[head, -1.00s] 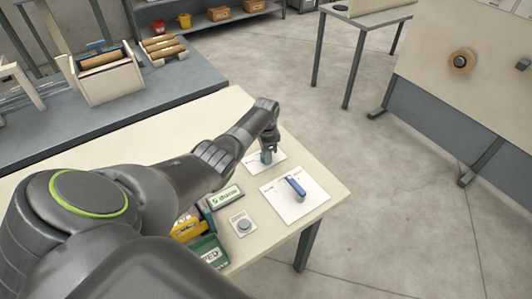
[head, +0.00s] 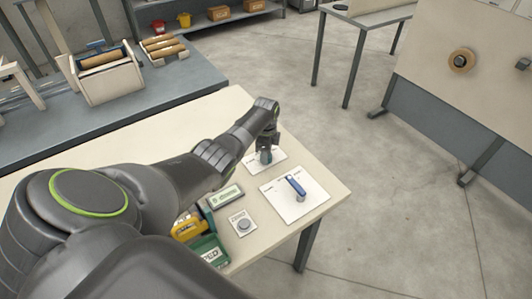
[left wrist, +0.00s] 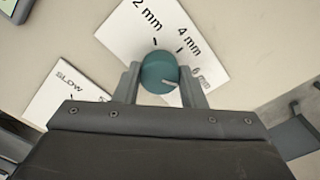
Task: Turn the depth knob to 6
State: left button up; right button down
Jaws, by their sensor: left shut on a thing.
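The depth knob is a round teal knob (left wrist: 158,72) on a white scale card (left wrist: 205,40) marked 2 mm, 4 mm and 6 mm. The knob also shows in the head view (head: 266,158), under my left gripper (head: 267,146). In the left wrist view, my left gripper (left wrist: 160,84) has a finger on each side of the knob and is shut on it. The right finger covers part of the scale there, so exact alignment is hard to tell. My right gripper is not seen.
A white plate (head: 312,205) with a blue lever (head: 295,186) lies near the table's right corner. A grey button (head: 243,225), a small display (head: 226,196) and yellow and green boxes stand closer. Clear tabletop (head: 120,165) lies behind my left arm.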

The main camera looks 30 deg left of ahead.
pick_arm(q)
jog(key=o, duration=1)
jog(key=shift+r, duration=0.1)
jog(key=shift+r, duration=0.25)
notch_tip(320, 180, up, 17)
jog(key=b, duration=0.1)
jog(key=shift+f, duration=0.2)
